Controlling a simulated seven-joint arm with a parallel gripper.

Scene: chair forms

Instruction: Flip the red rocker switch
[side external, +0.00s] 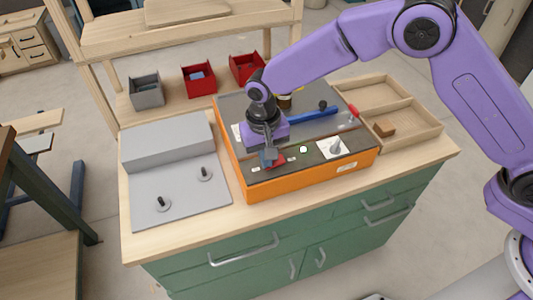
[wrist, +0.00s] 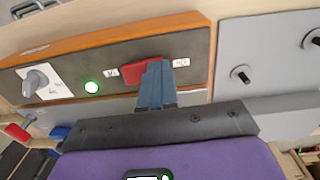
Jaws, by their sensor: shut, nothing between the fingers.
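The red rocker switch (wrist: 136,74) sits on the dark top of the orange-sided panel box (side external: 300,183), between two small white labels. My gripper (wrist: 158,66) is shut and empty, its blue-grey fingers right over the right part of the switch in the wrist view and hiding that part. In the side view my gripper (side external: 268,160) points down at the panel's front left, and only a little of the red switch (side external: 279,158) shows beside it. I cannot tell whether the fingertips touch the switch or which way it is tilted.
A green lit button (wrist: 91,87) and a grey knob (wrist: 37,81) on a white plate lie along the same panel. A blue bar (side external: 313,115) and a red-ended lever (side external: 353,111) are behind. A grey fixture with two pegs (side external: 180,190) stands left; a wooden tray (side external: 425,127) is right.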

